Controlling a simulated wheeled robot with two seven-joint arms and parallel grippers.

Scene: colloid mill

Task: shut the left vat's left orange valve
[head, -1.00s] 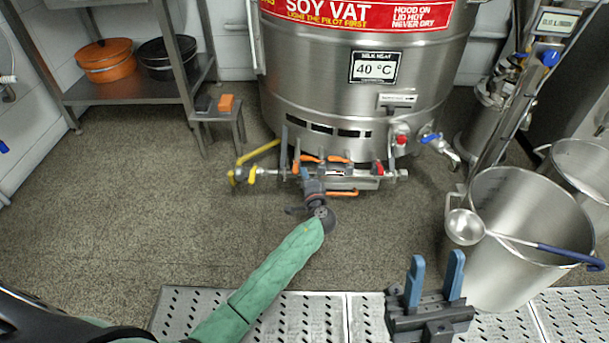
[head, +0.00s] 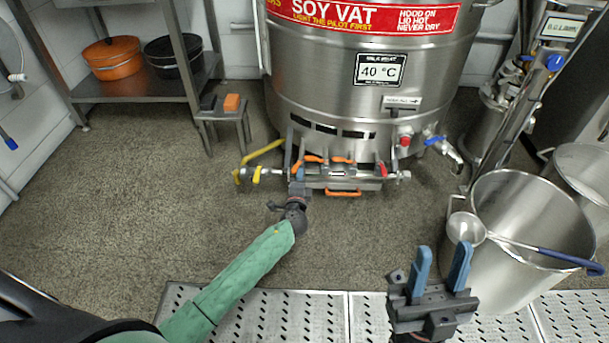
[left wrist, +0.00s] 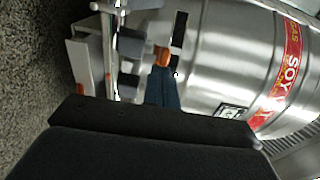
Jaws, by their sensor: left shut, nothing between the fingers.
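The soy vat (head: 365,95) is a large steel drum with a red sign. Two small orange valve handles, the left one (head: 311,159) and the right one (head: 342,160), sit on the gas pipe below its front. My left gripper (head: 298,172) is shut and empty, just below the left handle's left end. In the left wrist view its blue fingers (left wrist: 163,88) are together, with their tips right by an orange handle (left wrist: 163,58). I cannot tell whether they touch it. The left handle's exact turn is hard to read. My right gripper (head: 442,272) is open and empty.
A yellow-handled valve (head: 257,174) and a red one (head: 382,169) share the pipe. An orange pull (head: 343,193) is below. A small stool (head: 222,117) stands left of the vat. A steel pot (head: 530,225) with a ladle stands at right. The floor at left is clear.

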